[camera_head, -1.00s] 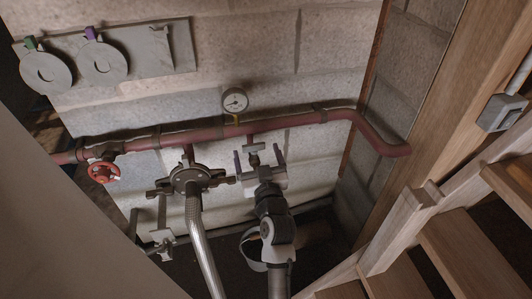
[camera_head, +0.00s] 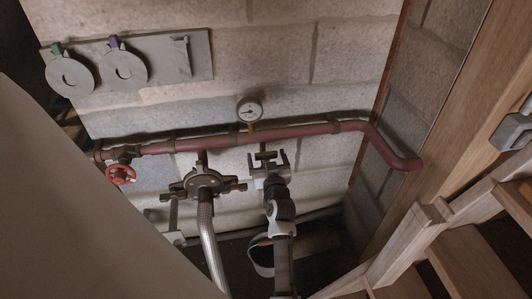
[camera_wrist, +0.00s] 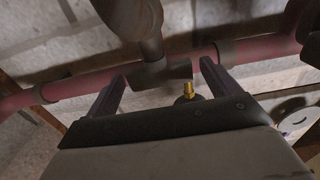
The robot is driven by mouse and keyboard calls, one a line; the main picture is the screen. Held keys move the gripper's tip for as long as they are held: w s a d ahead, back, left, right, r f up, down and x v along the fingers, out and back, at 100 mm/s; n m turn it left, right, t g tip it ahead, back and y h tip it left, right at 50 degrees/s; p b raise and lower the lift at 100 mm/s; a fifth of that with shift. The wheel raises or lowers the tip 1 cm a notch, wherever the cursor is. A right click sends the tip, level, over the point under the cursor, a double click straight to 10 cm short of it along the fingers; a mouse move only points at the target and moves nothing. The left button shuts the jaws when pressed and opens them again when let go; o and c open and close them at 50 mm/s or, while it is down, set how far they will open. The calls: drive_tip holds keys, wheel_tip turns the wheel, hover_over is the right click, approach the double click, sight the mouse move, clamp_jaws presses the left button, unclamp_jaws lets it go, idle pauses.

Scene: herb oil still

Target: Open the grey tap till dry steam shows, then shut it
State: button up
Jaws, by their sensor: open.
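The grey tap (camera_wrist: 152,73) is a T-shaped piece with a short crossbar. In the wrist view its bar lies between the two fingers of my gripper (camera_wrist: 163,76), with a gap showing at the left finger. In the head view my gripper (camera_head: 270,160) reaches up to the tap (camera_head: 264,155) just below the red pipe, and the fingers partly hide it. My gripper is open around the tap, not closed on it. I see no steam in either view.
A red pipe (camera_head: 310,130) runs along the block wall, with a gauge (camera_head: 249,111) above it. A red handwheel (camera_head: 120,174) and a dark round fitting with a braided hose (camera_head: 206,215) are to the left. Wooden stairs (camera_head: 440,240) stand at the right.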

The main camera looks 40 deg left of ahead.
drive_tip(key=shift+x, duration=0.8)
drive_tip(key=shift+c, duration=0.5)
drive_tip(key=c, duration=0.8)
drive_tip(key=shift+f, duration=0.1)
